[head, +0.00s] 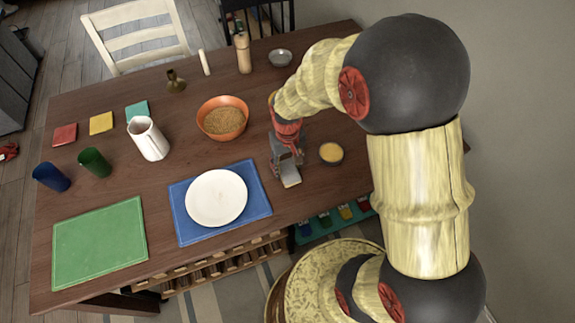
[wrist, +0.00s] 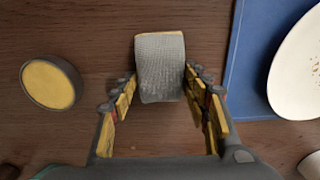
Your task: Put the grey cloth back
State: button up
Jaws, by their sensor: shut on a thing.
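The grey cloth (wrist: 161,72) is a small folded or rolled piece with a pale tan far edge, seen in the wrist view. My gripper (wrist: 160,84) is shut on it, with one finger on each side. In the head view my gripper (head: 287,163) points down over the table, between the blue placemat and a small dark bowl. The cloth (head: 291,179) shows there as a small pale patch at the fingertips. I cannot tell whether it touches the table.
A white plate (head: 216,198) lies on the blue placemat (head: 188,233), left of my gripper. A small dark bowl (head: 331,153) with yellow contents is close on the right. An orange bowl (head: 222,104) stands behind left. A green placemat (head: 100,243) lies at front left.

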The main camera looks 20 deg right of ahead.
jog(key=o, duration=1)
jog(key=shift+f, duration=0.1)
notch_tip(320, 180, up, 12)
jog(key=p, duration=0.4)
notch_tip(320, 180, up, 14)
jog(key=t, duration=0.3)
send_over(288, 166)
jog(key=s, duration=0.6)
jog(key=s+r+t, duration=0.2)
jog(key=s+r, duration=0.4)
jog(key=s, duration=0.3)
jog(key=shift+r+t, duration=0.3)
jog(key=shift+a, duration=0.1)
